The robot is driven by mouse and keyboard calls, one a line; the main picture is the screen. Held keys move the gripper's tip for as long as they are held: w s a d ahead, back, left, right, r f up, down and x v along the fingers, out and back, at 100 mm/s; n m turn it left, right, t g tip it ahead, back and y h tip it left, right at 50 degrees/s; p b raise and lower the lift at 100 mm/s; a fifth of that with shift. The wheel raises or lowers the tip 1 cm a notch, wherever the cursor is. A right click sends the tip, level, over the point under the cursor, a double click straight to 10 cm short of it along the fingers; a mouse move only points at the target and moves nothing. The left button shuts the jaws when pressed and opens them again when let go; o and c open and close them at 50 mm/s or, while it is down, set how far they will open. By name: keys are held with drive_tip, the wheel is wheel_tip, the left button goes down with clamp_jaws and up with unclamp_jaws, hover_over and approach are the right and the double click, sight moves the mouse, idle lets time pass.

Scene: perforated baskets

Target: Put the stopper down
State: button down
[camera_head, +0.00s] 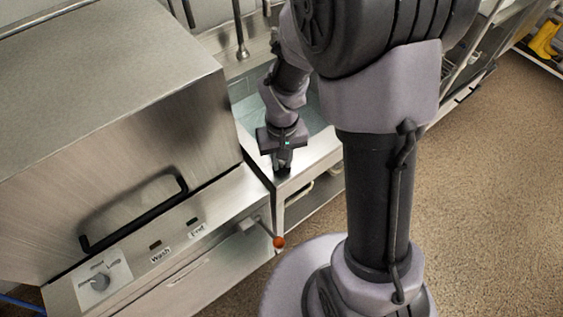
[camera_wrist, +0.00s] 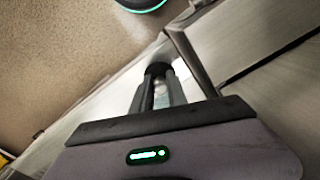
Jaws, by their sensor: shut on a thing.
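My gripper (camera_head: 282,168) points down over the front metal ledge of the sink counter (camera_head: 314,152), close to the gap beside the dishwasher. In the wrist view my gripper (camera_wrist: 158,80) is shut on a small dark round thing at its fingertips, which I take to be the stopper (camera_wrist: 158,69). The fingers hide part of it. In the head view the stopper is too small and dark to tell from the fingertips. I cannot tell whether it touches the ledge.
A large steel dishwasher (camera_head: 120,120) with a black handle (camera_head: 135,217) fills the left. An orange knob (camera_head: 279,242) sticks out at its lower front. The sink basin (camera_head: 247,108) lies behind my gripper. Brown floor (camera_head: 490,190) is open at the right.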

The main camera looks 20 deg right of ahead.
sight(281, 162)
drive_tip(key=shift+f, duration=0.1)
drive_tip(key=c, duration=1.7)
unclamp_jaws()
drive_tip(key=shift+f, duration=0.15)
drive_tip(key=shift+c, duration=0.2)
drive_tip(key=o, duration=0.4)
drive_tip(key=shift+o, duration=0.2)
wheel_tip(281, 162, up, 15)
drive_tip(key=p, duration=0.6)
drive_tip(key=s+a+r+m+t+y+b, duration=0.1)
drive_tip(key=s+a+r+t, duration=0.1)
drive_tip(key=s+r, duration=0.3)
drive_tip(key=s+a+r+m+t+y+b, duration=0.1)
drive_tip(key=s+r+m+t, duration=0.1)
drive_tip(key=s+r, duration=0.4)
drive_tip(key=shift+s+a+t+b, duration=0.35)
drive_tip(key=shift+s+a+t, duration=0.05)
drive_tip(key=shift+s+t, duration=0.5)
